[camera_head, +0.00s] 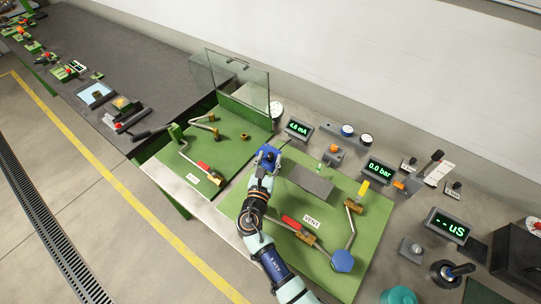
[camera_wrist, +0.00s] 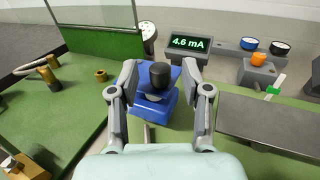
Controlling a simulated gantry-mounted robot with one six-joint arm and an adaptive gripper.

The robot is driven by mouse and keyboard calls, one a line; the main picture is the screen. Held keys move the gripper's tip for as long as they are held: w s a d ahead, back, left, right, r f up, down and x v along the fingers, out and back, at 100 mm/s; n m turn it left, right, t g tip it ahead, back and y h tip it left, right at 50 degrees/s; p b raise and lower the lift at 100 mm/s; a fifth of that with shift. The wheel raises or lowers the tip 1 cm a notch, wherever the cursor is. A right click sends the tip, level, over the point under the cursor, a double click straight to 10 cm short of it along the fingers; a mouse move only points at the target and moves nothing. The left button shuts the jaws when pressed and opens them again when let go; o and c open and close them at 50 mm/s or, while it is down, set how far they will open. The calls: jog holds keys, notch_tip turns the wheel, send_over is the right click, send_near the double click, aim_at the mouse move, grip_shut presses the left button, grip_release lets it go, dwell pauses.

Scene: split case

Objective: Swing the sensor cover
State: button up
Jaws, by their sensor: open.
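My gripper (camera_wrist: 160,84) is open in the wrist view, with one finger on each side of a black knob (camera_wrist: 160,73). The knob stands on a blue part (camera_wrist: 148,108) on the green panel. I cannot tell whether the fingers touch it. In the head view my gripper (camera_head: 267,152) hides most of this spot. A flat grey plate (camera_wrist: 265,132) lies to its right and also shows in the head view (camera_head: 310,180). A small green-and-white upright piece (camera_wrist: 275,86) stands at its far edge. I cannot tell for certain which part is the sensor cover.
Behind are a display reading 4.6 mA (camera_wrist: 187,43) and a box with an orange knob (camera_wrist: 258,60). A clear guard (camera_head: 240,80) stands at the back left. Pipes with a red-handled valve (camera_head: 292,222) and a yellow-handled valve (camera_head: 362,188) lie right of my arm.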

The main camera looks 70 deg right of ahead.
jog(key=shift+w+d, duration=0.2)
jog(key=shift+d, duration=1)
grip_shut()
